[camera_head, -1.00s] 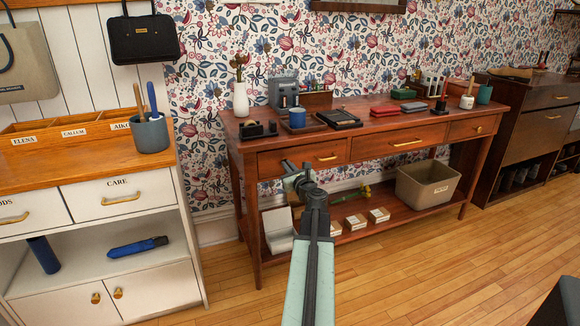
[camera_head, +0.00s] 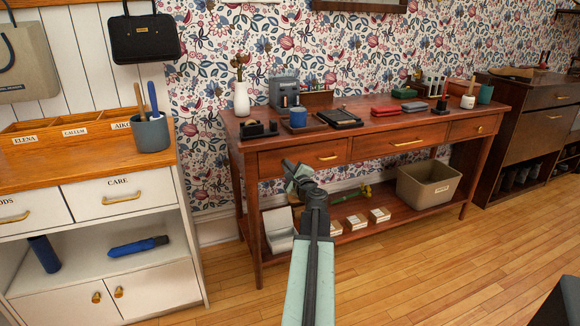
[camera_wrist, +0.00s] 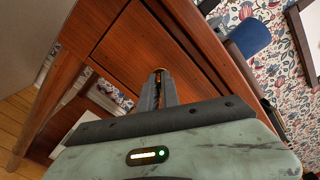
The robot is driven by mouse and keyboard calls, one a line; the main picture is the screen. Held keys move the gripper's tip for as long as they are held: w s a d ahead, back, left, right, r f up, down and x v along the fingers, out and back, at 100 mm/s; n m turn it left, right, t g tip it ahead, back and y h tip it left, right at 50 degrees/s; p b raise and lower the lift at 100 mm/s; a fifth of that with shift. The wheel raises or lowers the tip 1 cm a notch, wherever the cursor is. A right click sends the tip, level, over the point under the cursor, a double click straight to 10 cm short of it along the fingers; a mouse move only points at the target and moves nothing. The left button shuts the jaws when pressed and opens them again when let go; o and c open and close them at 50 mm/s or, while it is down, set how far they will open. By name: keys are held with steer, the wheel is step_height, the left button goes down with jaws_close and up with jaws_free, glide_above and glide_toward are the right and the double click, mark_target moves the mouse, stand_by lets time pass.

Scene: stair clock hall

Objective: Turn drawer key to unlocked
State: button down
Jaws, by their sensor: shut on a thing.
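My gripper (camera_head: 287,163) is in front of the left drawer (camera_head: 275,164) of the reddish wooden table. In the wrist view the fingers of my gripper (camera_wrist: 158,78) are closed together against the drawer front (camera_wrist: 125,45). A small brass-coloured piece, which looks like the drawer key (camera_wrist: 158,71), shows at the fingertips, and the gripper is shut on it. Most of the key is hidden by the fingers, so its turn angle cannot be told. The brass drawer handle (camera_head: 327,157) shows to the right of my gripper in the head view.
The tabletop holds a blue cup (camera_head: 298,117), a white vase (camera_head: 241,99) and a black tray (camera_head: 340,118). A beige bin (camera_head: 428,186) and small boxes stand on the lower shelf. A white cabinet (camera_head: 105,200) is at the left. The wooden floor in front is clear.

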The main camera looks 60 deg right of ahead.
steer(key=shift+f+n, duration=0.1)
steer(key=shift+n, duration=2.6)
steer(key=c, duration=1.6)
jaws_free()
steer(key=v, duration=0.7)
steer(key=shift+s+a, duration=0.25)
steer(key=shift+s, duration=0.05)
